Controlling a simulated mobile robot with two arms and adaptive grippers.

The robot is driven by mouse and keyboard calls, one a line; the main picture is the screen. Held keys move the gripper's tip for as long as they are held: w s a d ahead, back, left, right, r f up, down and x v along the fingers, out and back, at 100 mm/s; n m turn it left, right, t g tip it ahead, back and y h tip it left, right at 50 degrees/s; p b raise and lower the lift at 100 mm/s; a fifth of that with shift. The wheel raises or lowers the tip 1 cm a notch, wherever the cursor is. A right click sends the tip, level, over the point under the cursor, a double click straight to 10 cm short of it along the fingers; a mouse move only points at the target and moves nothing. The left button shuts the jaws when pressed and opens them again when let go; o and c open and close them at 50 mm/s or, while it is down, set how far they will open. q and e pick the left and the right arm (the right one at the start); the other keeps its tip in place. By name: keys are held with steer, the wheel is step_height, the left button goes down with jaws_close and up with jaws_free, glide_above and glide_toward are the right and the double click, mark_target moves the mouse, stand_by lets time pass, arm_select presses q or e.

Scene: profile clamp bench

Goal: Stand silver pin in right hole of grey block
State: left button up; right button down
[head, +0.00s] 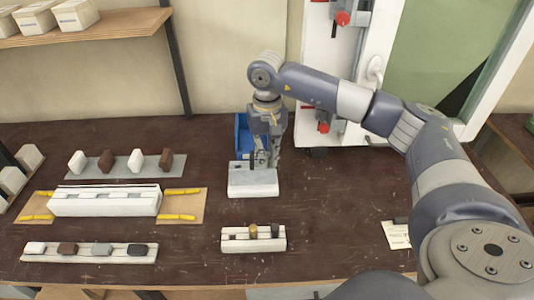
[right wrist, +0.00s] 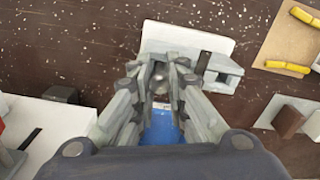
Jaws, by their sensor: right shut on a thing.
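The grey block (head: 241,168) stands at the back edge of a pale base (head: 254,190) near the middle of the bench. Its left end (right wrist: 222,66) shows in the right wrist view beside my fingers; my gripper hides its right end and right hole. My right gripper (head: 264,162) points down over the right part of the block. It is shut on the silver pin, whose round grey end (right wrist: 160,86) shows between the fingertips (right wrist: 160,74). I cannot tell whether the pin's lower end is in the hole. My left gripper is not in view.
A blue bin (head: 242,130) stands just behind the block. A white rack (head: 236,243) with a brass and a dark pin is in front. A long white profile (head: 105,203) with yellow clamps lies left. A white panel (head: 340,100) rises behind right. Bench right of the block is clear.

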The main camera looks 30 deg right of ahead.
steer(key=shift+f+b, duration=0.3)
steer(key=shift+f, duration=0.2)
steer(key=c, duration=1.5)
jaws_free()
steer(key=shift+s, duration=0.1)
steer(key=shift+r, duration=0.1)
steer(key=shift+r+p, duration=2.45)
steer(key=shift+r, duration=1.55)
